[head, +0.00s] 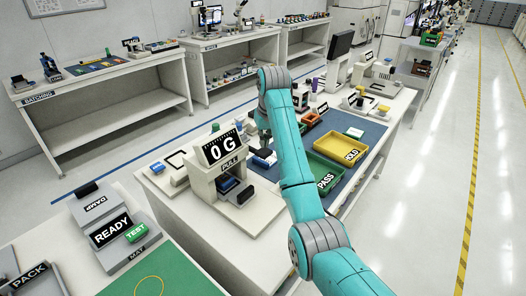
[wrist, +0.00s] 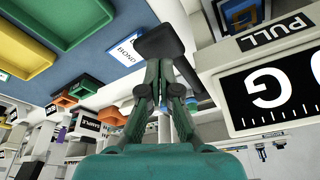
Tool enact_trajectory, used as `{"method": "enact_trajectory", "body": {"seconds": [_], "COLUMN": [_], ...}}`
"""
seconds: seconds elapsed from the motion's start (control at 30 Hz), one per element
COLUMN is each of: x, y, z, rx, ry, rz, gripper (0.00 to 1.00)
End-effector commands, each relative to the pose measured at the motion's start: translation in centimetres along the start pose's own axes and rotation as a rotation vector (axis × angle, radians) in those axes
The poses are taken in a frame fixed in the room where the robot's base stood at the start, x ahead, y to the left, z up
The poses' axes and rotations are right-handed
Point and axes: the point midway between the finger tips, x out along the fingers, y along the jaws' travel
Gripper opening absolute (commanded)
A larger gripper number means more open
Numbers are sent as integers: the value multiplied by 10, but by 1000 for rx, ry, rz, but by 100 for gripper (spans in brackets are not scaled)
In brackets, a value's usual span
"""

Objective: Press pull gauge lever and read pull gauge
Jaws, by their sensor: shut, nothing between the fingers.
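The pull gauge (head: 204,180) is a white stand on the near bench, with a tilted black display reading "0 G" and a "PULL" label. Blue and black parts sit in its opening below the label; I cannot tell for sure which is the lever. In the wrist view the pull gauge (wrist: 228,88) is upside down at the right, its display cut off by the edge. My gripper (wrist: 165,42) is shut and empty, beside the gauge and apart from it. In the head view my arm hides most of the gripper.
Right of my arm, a green PASS tray (head: 322,172) and a yellow HOLD tray (head: 340,148) lie on a blue mat. A READY/TEST unit (head: 112,232) stands on the nearer left bench. The aisle at the right is clear.

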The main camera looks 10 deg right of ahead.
Motion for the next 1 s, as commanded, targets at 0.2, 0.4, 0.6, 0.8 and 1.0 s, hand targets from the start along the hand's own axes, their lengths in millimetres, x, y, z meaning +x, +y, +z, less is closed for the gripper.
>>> {"method": "enact_trajectory", "body": {"seconds": [0.2,0.4,0.6,0.8,1.0], "x": [0,0,3,8,13], "y": [0,0,0,0,0], "z": [0,0,1,2,3], "rx": [0,0,0,0,0], "ry": [0,0,-1,0,0], "rz": [0,0,0,0,0], "gripper": [0,0,0,0,0]}}
